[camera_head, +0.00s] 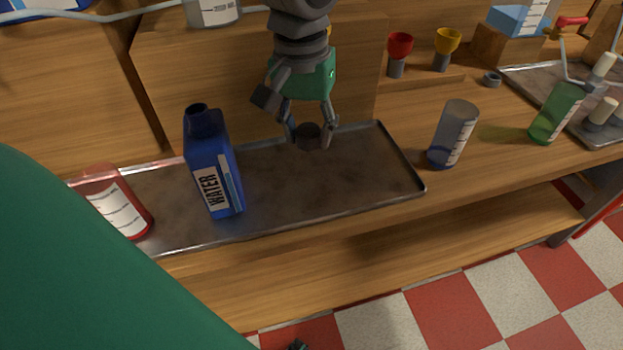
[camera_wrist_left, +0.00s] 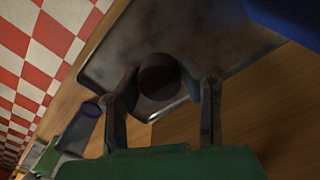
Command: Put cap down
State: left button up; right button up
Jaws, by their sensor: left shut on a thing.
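My left gripper (camera_head: 309,138) is shut on a small dark round cap (camera_head: 307,131) and holds it over the metal tray (camera_head: 330,190). In the left wrist view the cap (camera_wrist_left: 160,75) sits between the two fingertips (camera_wrist_left: 165,88), with the tray surface (camera_wrist_left: 205,35) behind it. I cannot tell the exact height of the cap above the tray. A blue water bottle (camera_head: 215,165) stands upright on the tray to the left of the gripper, its dark neck at the top.
A red-tinted beaker (camera_head: 115,205) stands at the tray's left end. A blue-tinted beaker (camera_head: 455,132) and a green one (camera_head: 557,113) stand right of the tray. The tray's right half is clear.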

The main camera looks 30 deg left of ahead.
pick_arm(q)
jog(key=b, duration=0.1)
send_over(307, 189)
jog(key=f, duration=0.6)
jog(key=shift+a, duration=0.3)
jog(key=shift+a+f, duration=0.3)
jog(key=shift+f, duration=0.05)
jog(key=f, duration=0.1)
jog(key=d+f+b, duration=0.1)
jog(key=f, duration=0.1)
jog(key=shift+f, duration=0.3)
jog(key=shift+d+f+b, duration=0.15)
jog(key=shift+f+b, duration=0.1)
jog(key=shift+b, duration=0.05)
jog(key=shift+a+f, duration=0.1)
jog(key=shift+a, duration=0.2)
jog(key=shift+a+f, duration=0.15)
jog(key=shift+f, duration=0.3)
jog(key=o, duration=0.8)
jog(key=shift+d, duration=0.35)
pick_arm(e)
jog(key=f, duration=0.3)
jog(key=shift+w+a, duration=0.1)
jog(key=shift+a, duration=0.15)
